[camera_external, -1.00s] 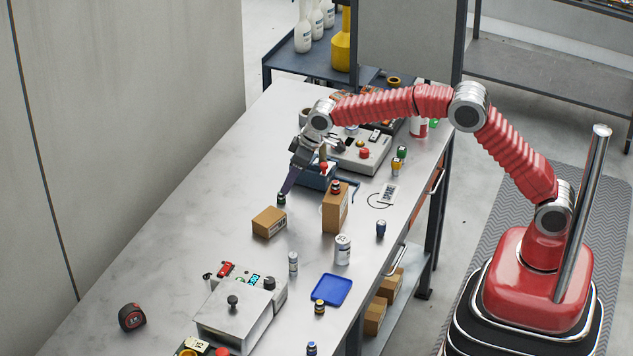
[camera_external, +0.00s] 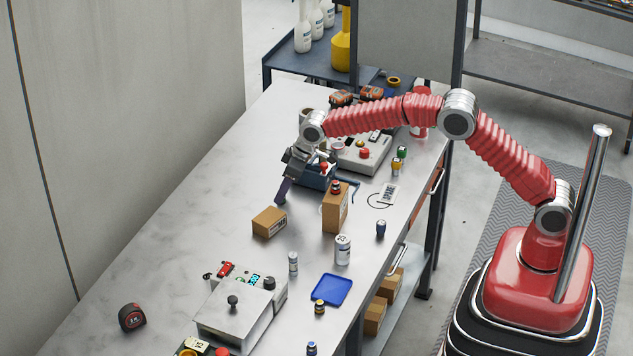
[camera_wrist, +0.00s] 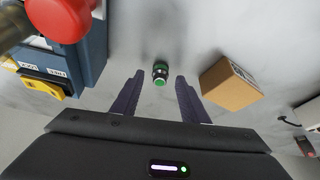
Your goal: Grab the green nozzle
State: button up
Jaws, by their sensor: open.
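The green nozzle (camera_wrist: 161,73), a small black piece with green ends, stands on the bench in the wrist view. It appears between and slightly beyond the two dark fingertips of my gripper (camera_wrist: 159,77). The fingers are spread, and gaps show on both sides of it. In the external view my gripper (camera_external: 281,200) points down at the bench, left of the blue toolbox (camera_external: 315,181) and behind the small cardboard box (camera_external: 269,222). Its fingers hide the green nozzle there.
The small cardboard box (camera_wrist: 230,83) lies close on the right in the wrist view. The toolbox with a red knob (camera_wrist: 68,15) is close on the left. A taller carton (camera_external: 335,212) stands right of my gripper. The bench to the left is clear.

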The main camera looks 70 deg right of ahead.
jog(key=shift+c, duration=0.5)
grip_shut()
jog(key=shift+r, duration=0.1)
notch_tip(320, 180, up, 10)
dwell(0.4)
dwell(0.4)
